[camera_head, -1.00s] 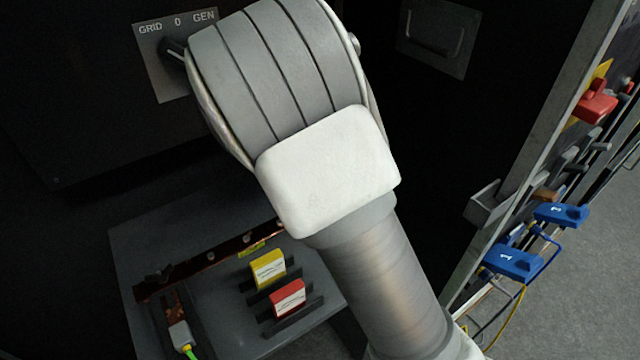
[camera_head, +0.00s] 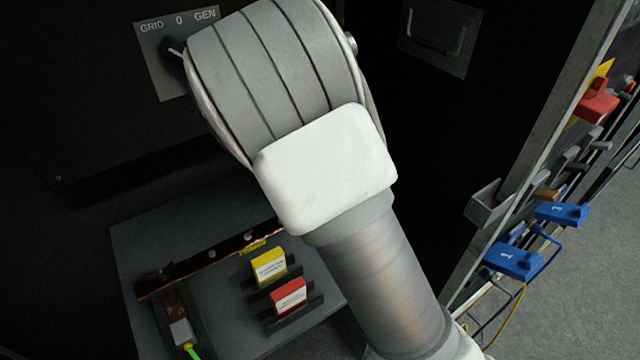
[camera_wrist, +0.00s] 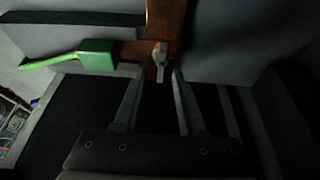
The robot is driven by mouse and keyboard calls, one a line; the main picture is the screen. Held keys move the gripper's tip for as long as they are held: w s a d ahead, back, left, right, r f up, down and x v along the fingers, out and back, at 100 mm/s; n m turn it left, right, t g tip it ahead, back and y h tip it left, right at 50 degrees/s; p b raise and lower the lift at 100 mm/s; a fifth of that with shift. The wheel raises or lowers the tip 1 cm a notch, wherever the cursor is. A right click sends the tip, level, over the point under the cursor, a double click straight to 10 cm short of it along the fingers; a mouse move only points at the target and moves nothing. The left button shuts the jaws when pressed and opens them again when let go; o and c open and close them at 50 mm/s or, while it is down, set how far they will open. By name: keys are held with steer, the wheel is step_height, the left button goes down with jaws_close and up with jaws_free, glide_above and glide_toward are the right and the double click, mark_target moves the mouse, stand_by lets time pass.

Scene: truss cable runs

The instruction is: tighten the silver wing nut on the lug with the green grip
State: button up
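The green grip (camera_wrist: 98,55) lies left of centre in the wrist view, with a green cable running left from it. Its lug meets a copper bar (camera_wrist: 165,20). The silver wing nut (camera_wrist: 160,54) sits upright on the bar where the lug ends. My gripper (camera_wrist: 158,73) is open. Its two fingertips stand one on each side of the wing nut, slightly short of it in the picture, with no clear contact.
A yellow block (camera_head: 269,266) and a red block (camera_head: 289,296) stand in dark holders beside the bar. A GRID/0/GEN switch plate (camera_head: 180,60) is on the dark panel above. At right is a rack edge with blue plugs (camera_head: 514,261) and a red one (camera_head: 597,104).

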steer(key=p+v, duration=0.3)
steer(key=v, duration=1.4)
steer(key=shift+a+r, duration=0.2)
steer(key=shift+s, duration=0.1)
